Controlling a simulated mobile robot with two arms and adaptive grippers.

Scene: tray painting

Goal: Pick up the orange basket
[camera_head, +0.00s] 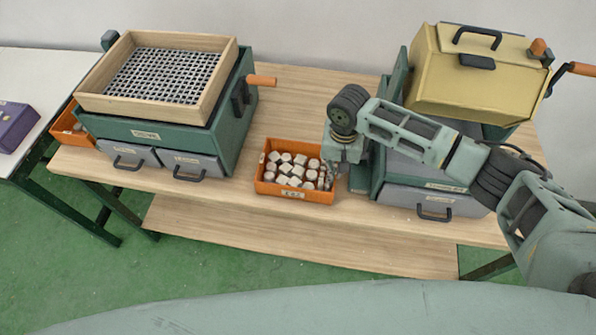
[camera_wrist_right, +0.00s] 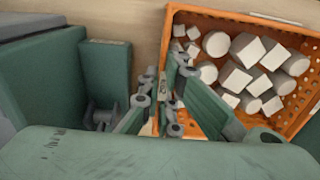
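The orange basket (camera_head: 293,194) rests on the wooden table between the two green machines, holding several pale round and square blocks. It fills the upper right of the right wrist view (camera_wrist_right: 215,18). My right gripper (camera_head: 333,172) points down at the basket's right end in the head view. In the right wrist view its fingers (camera_wrist_right: 165,82) are drawn close together at the basket's near side wall, one on each side of it. The fingertips' exact contact with the wall is partly hidden by the finger links. My left gripper is not in view.
A green machine (camera_head: 228,140) with a wooden grid tray (camera_head: 95,101) stands left of the basket. Another, with a yellow box (camera_head: 452,85) on top, stands close on the right. A second orange basket (camera_head: 66,133) is at the far left. The table's front edge is near.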

